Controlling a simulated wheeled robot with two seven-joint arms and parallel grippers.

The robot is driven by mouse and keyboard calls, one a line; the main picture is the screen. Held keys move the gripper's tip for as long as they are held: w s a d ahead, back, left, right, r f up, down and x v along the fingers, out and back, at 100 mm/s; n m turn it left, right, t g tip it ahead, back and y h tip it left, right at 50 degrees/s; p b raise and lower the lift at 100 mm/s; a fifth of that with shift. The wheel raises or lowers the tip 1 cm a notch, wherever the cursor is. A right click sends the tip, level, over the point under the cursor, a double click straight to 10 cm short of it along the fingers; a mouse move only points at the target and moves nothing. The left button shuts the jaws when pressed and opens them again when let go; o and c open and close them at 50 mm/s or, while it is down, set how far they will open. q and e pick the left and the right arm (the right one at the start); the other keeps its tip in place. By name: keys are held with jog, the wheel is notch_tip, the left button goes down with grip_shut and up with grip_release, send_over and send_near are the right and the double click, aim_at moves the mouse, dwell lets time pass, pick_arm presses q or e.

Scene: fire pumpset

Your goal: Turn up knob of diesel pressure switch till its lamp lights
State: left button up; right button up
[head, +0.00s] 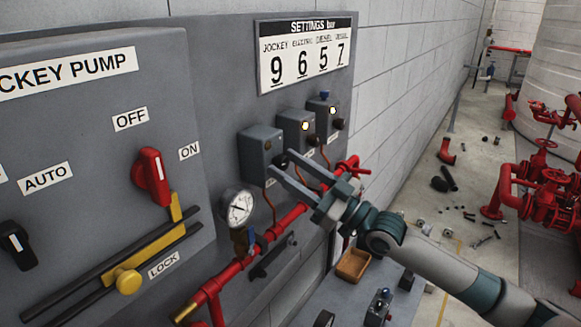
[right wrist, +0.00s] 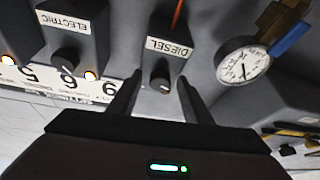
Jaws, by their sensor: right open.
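The diesel pressure switch is the nearest grey box (head: 262,150) on the panel; its DIESEL label and body show in the right wrist view (right wrist: 166,52). Its dark knob (right wrist: 162,76) has a white pointer mark. My right gripper (head: 281,161) is open, and its fingers lie on either side of the knob in the right wrist view (right wrist: 160,95). I cannot tell whether they touch it. No lit lamp shows on the diesel box; its lamp seems hidden by a finger. My left gripper is not in view.
The electric switch (head: 297,128) and a farther switch (head: 322,112) have lit lamps. A settings board (head: 304,52) hangs above. A red pipe (head: 285,222) and a pressure gauge (head: 240,207) lie below the switches. A red-handled pump selector (head: 152,177) is at left.

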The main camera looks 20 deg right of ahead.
jog(key=c, duration=1.1)
jog(key=shift+o, duration=0.2)
jog(key=shift+r+m+p, duration=0.1)
jog(key=shift+m+p, duration=0.4)
jog(key=shift+p, duration=0.1)
jog(key=shift+m+t, duration=0.3)
jog(key=o, duration=1.1)
jog(key=shift+c, duration=0.2)
